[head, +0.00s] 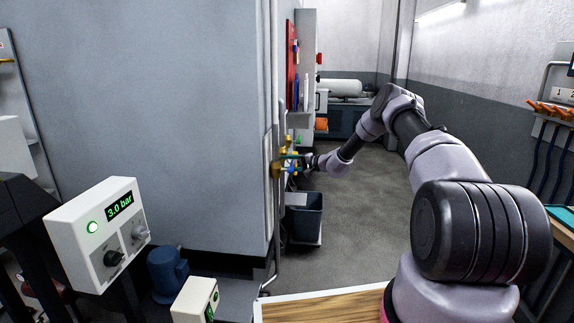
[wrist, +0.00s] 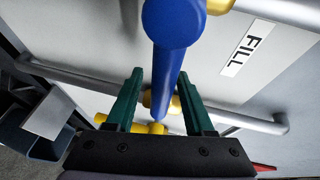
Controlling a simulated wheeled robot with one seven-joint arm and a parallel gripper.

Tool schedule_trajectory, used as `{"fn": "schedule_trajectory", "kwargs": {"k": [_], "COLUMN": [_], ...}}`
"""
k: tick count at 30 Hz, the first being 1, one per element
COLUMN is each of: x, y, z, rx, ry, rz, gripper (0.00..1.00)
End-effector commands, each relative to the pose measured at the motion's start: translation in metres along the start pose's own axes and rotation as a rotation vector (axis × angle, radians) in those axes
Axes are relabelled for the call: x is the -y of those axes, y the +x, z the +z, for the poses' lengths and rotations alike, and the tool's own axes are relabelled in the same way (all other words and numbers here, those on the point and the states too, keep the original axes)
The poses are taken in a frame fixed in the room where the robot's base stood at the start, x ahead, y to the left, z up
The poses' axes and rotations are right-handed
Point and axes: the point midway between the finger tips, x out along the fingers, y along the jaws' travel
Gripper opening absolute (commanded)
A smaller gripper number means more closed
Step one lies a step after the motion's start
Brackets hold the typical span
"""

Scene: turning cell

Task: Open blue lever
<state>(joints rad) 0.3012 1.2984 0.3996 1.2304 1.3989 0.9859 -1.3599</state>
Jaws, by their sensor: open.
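The blue lever (wrist: 166,75) runs down the middle of the wrist view, with a rounded end (wrist: 174,22) nearest the camera. My gripper (wrist: 160,78) is open, with one green finger on each side of the lever. A gap shows between the lever and the left finger, and the lever lies closer to the right finger; contact cannot be told. Brass valve parts (wrist: 150,128) show behind and between the fingers. In the head view my gripper (head: 291,163) is at the brass fitting (head: 277,170) on the grey cabinet's edge; the lever is too small to make out clearly there.
A "FILL" label (wrist: 247,50) is on the panel beside a grey pipe (wrist: 240,118). A dark bin (head: 304,218) stands below my gripper. A white box reading 3.0 bar (head: 100,232) is at front left. The aisle floor (head: 370,215) is clear.

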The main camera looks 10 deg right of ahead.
Motion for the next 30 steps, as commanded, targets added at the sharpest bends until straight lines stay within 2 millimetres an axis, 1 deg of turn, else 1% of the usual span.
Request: {"fn": "schedule_trajectory", "kwargs": {"k": [3,9,10,11,12,14,30], "x": [0.0,-0.0001,0.0,-0.0001,0.0,0.0,-0.0001], "y": [0.0035,0.0036,0.0036,0.0036,0.0036,0.0035,0.0033], "z": [-0.0002,-0.0001,-0.0001,-0.0001,-0.0001,-0.0001,-0.0001], "rx": [0.0,0.0,0.0,0.0,0.0,0.0,0.0], "ry": [0.0,0.0,0.0,0.0,0.0,0.0,0.0], "rz": [0.0,0.001,0.001,0.001,0.001,0.001,0.001], "gripper": [0.53,0.53,0.49,0.38,0.23,0.0,0.0]}}
